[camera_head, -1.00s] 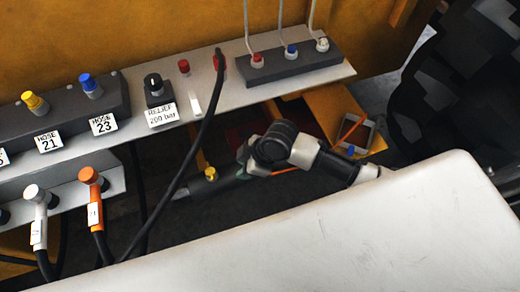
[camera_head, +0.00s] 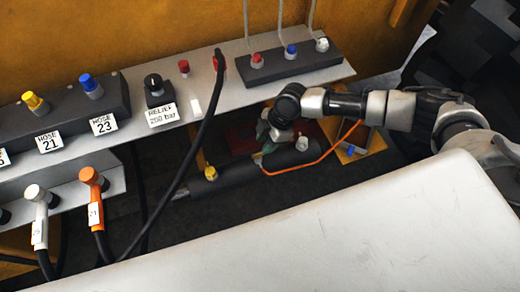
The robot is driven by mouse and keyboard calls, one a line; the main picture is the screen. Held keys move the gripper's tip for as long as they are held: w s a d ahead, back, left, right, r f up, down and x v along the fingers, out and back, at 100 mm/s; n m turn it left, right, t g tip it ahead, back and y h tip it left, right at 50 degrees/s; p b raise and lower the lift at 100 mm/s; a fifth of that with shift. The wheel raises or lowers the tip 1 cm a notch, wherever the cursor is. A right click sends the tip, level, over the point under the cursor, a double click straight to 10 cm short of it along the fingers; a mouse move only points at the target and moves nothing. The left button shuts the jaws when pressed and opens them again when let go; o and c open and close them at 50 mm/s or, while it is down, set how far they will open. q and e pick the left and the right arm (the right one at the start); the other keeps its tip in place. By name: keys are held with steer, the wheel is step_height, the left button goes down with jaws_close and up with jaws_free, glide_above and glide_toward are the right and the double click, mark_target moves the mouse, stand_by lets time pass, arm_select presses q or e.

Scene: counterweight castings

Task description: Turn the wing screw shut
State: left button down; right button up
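I cannot make out a wing screw for certain. A black knob (camera_head: 154,82) with a pale mark on top stands on a dark block behind the label "RELIEF 200 bar" (camera_head: 162,114). A small yellow fitting (camera_head: 210,173) sits on a dark cylinder (camera_head: 236,173) lying below the shelf. My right arm comes in from the right and bends down at a dark joint. My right gripper (camera_head: 264,146) is low over the cylinder, right of the yellow fitting and apart from it. Its fingertips are small and partly hidden, so its opening is unclear. My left gripper is not in view.
A light shelf (camera_head: 226,95) holds yellow and blue couplings, a red cap (camera_head: 183,67) and a dark block with red, blue and white fittings. A black hose (camera_head: 190,155) hangs across the front. An orange cord (camera_head: 312,162) runs beside the cylinder. A pale panel (camera_head: 330,220) fills the foreground.

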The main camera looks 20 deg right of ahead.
mark_target(259, 153)
steer(key=x, duration=0.5)
jaws_close()
